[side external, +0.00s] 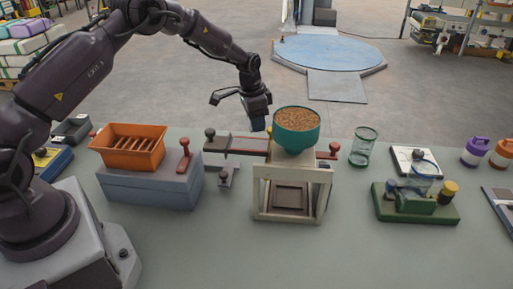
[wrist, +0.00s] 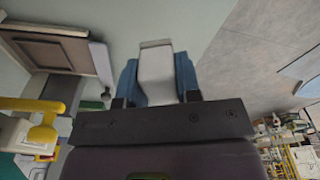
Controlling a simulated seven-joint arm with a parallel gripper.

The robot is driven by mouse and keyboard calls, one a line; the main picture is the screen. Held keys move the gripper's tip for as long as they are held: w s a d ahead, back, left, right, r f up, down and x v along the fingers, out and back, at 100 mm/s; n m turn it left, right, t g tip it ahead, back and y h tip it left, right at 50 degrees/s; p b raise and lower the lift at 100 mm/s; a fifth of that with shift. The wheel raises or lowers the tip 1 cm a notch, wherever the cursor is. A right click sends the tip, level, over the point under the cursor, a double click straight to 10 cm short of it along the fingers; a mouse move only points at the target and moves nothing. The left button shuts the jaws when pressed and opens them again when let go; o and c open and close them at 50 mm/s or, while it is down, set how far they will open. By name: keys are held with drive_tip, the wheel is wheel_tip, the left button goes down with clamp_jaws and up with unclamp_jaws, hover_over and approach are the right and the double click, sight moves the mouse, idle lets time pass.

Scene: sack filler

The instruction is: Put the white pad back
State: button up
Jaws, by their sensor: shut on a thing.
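My gripper (side external: 255,118) is in the air above the far edge of the table, just left of the green hopper. In the wrist view its two blue fingers (wrist: 157,80) are shut on a pale, off-white block (wrist: 157,65), which looks like the white pad. The block sticks out past the fingertips and touches nothing else that I can see. In the side view the block cannot be made out.
A green hopper (side external: 297,140) full of brown grains stands on a pale frame (side external: 260,200). An orange bin (side external: 128,155) sits on a grey-blue box (side external: 150,188) to the left. A glass jar (side external: 363,147) and a green-based device (side external: 420,210) stand right. The table front is clear.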

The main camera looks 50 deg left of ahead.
wheel_tip(320, 180, down, 8)
drive_tip(key=shift+r, duration=0.1)
idle(0.4)
drive_tip(key=o, duration=1)
drive_tip(key=shift+c, duration=0.2)
